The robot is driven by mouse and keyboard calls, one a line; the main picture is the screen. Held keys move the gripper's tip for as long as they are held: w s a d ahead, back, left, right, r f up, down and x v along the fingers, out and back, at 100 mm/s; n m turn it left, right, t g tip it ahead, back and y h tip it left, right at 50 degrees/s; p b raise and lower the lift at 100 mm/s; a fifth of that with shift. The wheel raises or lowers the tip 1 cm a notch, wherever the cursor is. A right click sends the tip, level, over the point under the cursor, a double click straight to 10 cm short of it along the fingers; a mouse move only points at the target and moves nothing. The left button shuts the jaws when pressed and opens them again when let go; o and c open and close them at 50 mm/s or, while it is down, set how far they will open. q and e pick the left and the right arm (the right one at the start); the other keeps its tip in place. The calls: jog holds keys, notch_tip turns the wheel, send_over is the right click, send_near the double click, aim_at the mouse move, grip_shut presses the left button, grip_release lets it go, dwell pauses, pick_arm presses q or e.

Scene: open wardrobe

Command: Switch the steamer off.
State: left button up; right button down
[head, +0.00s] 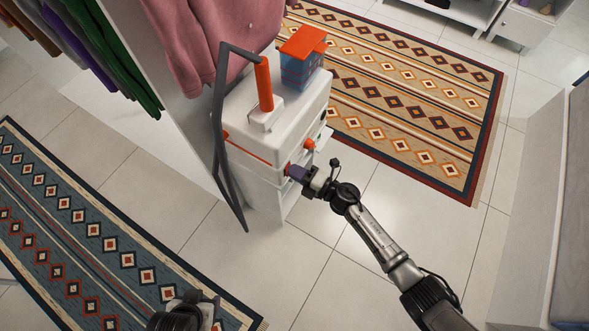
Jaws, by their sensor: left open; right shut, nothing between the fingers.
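The steamer (281,110) is a white box with an orange stripe, an orange upright handle (263,84) and a blue tank (298,70) with an orange lid. An orange knob (309,144) sticks out of its front face. My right gripper (292,172) is shut and empty. Its fingertips are at the lower front of the steamer, left of and below the knob; I cannot tell whether they touch the face, and they hide part of it. My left gripper (205,306) is open at the bottom edge, far from the steamer and partly cut off.
A dark grey bent frame (218,130) stands along the steamer's left side. A pink garment (200,40) hangs close behind it, and several clothes hang at the upper left. Patterned rugs (85,225) lie on the tiles. The floor right of the steamer is clear.

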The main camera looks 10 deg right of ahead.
jog(key=r+p+v, duration=0.1)
jog(key=p+v, duration=0.2)
jog(key=v, duration=1)
jog(key=shift+s+d+r+p, duration=0.2)
jog(key=shift+d+r+p, duration=0.15)
jog(key=shift+r, duration=0.05)
